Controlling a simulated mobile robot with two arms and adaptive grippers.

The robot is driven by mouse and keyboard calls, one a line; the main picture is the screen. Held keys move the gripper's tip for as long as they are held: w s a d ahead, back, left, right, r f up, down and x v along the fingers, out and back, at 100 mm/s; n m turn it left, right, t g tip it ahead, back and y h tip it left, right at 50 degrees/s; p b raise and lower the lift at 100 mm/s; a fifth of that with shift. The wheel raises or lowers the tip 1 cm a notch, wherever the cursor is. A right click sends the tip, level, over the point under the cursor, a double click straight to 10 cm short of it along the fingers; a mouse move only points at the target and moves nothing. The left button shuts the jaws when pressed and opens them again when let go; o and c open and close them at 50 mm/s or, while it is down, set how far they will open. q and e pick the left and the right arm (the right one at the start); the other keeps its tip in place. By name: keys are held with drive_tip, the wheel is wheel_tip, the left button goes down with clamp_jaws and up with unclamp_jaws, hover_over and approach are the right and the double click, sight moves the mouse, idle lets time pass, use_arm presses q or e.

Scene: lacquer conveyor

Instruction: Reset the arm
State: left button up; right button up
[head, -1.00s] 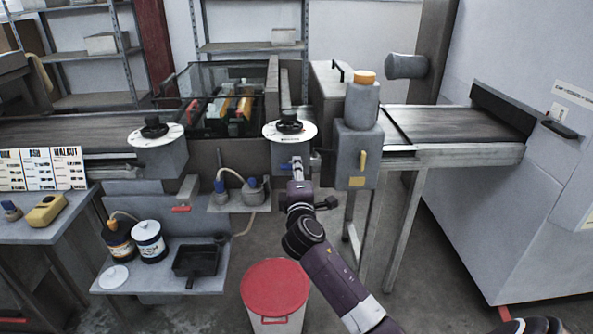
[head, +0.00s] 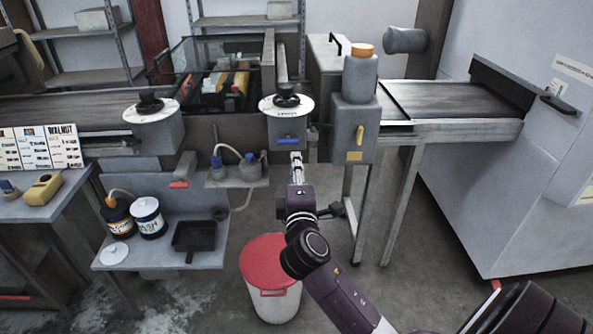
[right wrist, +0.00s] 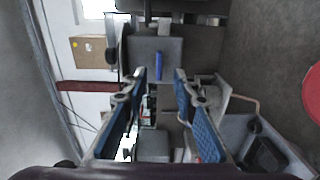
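My right arm reaches up the middle of the head view, and its gripper (head: 296,158) is just below a blue lever (head: 290,141) under a round dial (head: 286,105). In the right wrist view the gripper (right wrist: 161,82) has its two blue-padded fingers spread apart with nothing held between them. The blue lever (right wrist: 158,65) also shows there, beyond the fingertips, with a visible gap. My left gripper is not in view.
A white bin with a red lid (head: 262,262) stands under my right arm. A shelf with cans and a black tray (head: 194,238) is at left. The conveyor belt (head: 455,103) runs to the right. The grey floor right of my arm is mostly free.

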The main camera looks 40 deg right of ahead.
drive_tip(key=shift+s+a, duration=0.3)
drive_tip(key=shift+s, duration=0.2)
drive_tip(key=a+f+g+y, duration=0.3)
drive_tip(key=f+y, duration=0.1)
drive_tip(key=f, duration=1.5)
drive_tip(key=s+a+f+m+g+y, duration=0.1)
drive_tip(key=s+a+f, duration=0.15)
drive_tip(key=f, duration=0.55)
drive_tip(key=s+a+f+g+y, duration=0.1)
drive_tip(key=s+f, duration=0.2)
drive_tip(key=f, duration=0.4)
drive_tip(key=s+a+f+m+g+y, duration=0.1)
drive_tip(key=s+a+f, duration=0.15)
drive_tip(key=f, duration=0.55)
drive_tip(key=s+a+f+m+g+y, duration=0.1)
drive_tip(key=s+f+m+g, duration=0.1)
drive_tip(key=s+f, duration=0.6)
drive_tip(key=s+a+f+m+g, duration=0.2)
drive_tip(key=s+f, duration=0.6)
drive_tip(key=s, duration=1.1)
drive_tip(key=s+a+f+m+g+y, duration=0.1)
drive_tip(key=s+a+f+m+g, duration=0.1)
drive_tip(key=s+f, duration=0.6)
drive_tip(key=s+m+g, duration=0.1)
drive_tip(key=s+g, duration=0.1)
drive_tip(key=s, duration=0.4)
drive_tip(key=shift+f+y, duration=0.3)
drive_tip(key=shift+f, duration=0.05)
